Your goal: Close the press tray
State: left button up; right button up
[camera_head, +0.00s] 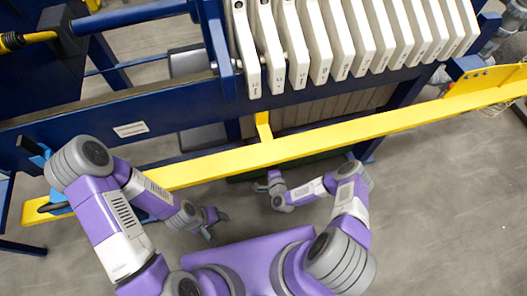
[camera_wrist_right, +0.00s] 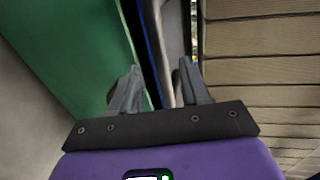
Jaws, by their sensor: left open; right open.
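A green panel (camera_head: 322,157), which looks like the press tray, shows as a thin strip below the press in the head view. Most of it is hidden behind the yellow bar and the frame. The right wrist view shows a large green surface (camera_wrist_right: 75,55) on its left side. My right gripper (camera_head: 268,184) is at the green strip, below the yellow bar. In the right wrist view its two fingers (camera_wrist_right: 158,85) are apart with nothing clearly held between them. Whether they touch the green panel I cannot tell. My left gripper (camera_head: 212,222) is open and empty, below and left of it.
A long yellow bar (camera_head: 330,143) crosses in front of the blue press frame (camera_head: 80,122). A row of white filter plates (camera_head: 318,45) stands above. Beige slats (camera_wrist_right: 265,75) fill the right of the wrist view. The grey floor (camera_head: 440,200) at right is clear.

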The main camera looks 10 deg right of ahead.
jog(key=b+x, duration=0.2)
jog(key=x, duration=0.4)
jog(key=shift+f, duration=0.1)
jog(key=shift+w, duration=0.65)
grip_shut()
